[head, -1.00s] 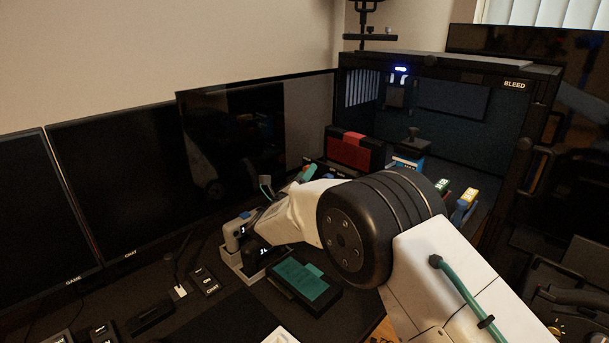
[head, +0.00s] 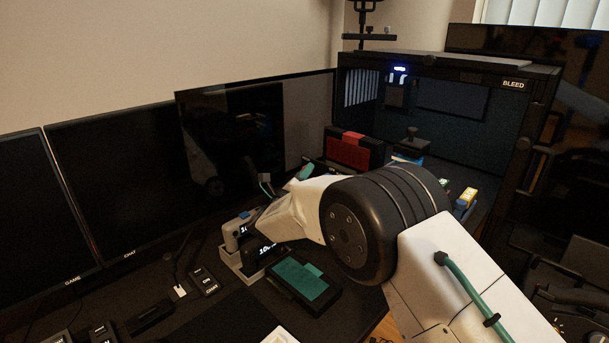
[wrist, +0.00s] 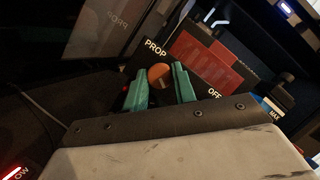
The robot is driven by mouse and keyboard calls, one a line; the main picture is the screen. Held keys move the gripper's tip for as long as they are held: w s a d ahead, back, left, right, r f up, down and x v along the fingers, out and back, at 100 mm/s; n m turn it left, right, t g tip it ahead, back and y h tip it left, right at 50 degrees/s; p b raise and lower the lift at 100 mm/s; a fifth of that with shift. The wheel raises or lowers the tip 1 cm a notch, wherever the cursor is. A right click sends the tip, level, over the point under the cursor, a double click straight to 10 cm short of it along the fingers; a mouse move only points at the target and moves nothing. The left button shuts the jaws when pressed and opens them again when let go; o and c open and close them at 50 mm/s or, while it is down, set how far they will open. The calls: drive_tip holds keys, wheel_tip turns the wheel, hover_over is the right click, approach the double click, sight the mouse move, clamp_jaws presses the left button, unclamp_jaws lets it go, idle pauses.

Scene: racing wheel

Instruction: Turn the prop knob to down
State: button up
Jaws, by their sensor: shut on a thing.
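The prop knob (wrist: 160,77) is a round orange knob, seen in the wrist view below the word PROP, with OFF to its lower right. My gripper (wrist: 159,71) has its two teal fingers on either side of the knob and is shut on it. The knob's lower part and any pointer mark are hard to make out. In the head view, my white wrist hides the knob; only a bit of a teal finger (head: 305,173) shows past it.
A red-fronted box (head: 352,151) stands just behind my gripper. Two handsets in a pale stand (head: 230,262) and a teal-topped box (head: 305,281) sit close below my wrist. A dark monitor (head: 235,135) stands behind; a large black cabinet (head: 455,67) is at right.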

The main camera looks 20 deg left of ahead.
drive_tip(key=n+g, duration=0.2)
drive_tip(key=n, duration=0.4)
drive_tip(key=n+g+h, duration=0.1)
drive_tip(key=n+g, duration=0.2)
drive_tip(key=n, duration=0.4)
drive_tip(key=n+g, duration=0.2)
drive_tip(key=n, duration=0.5)
drive_tip(key=shift+a+r+g+h, duration=0.2)
drive_tip(key=shift+r+g+h, duration=0.1)
drive_tip(key=shift+r+h, duration=0.1)
idle(0.5)
drive_tip(key=o, duration=1)
drive_tip(key=v, duration=0.8)
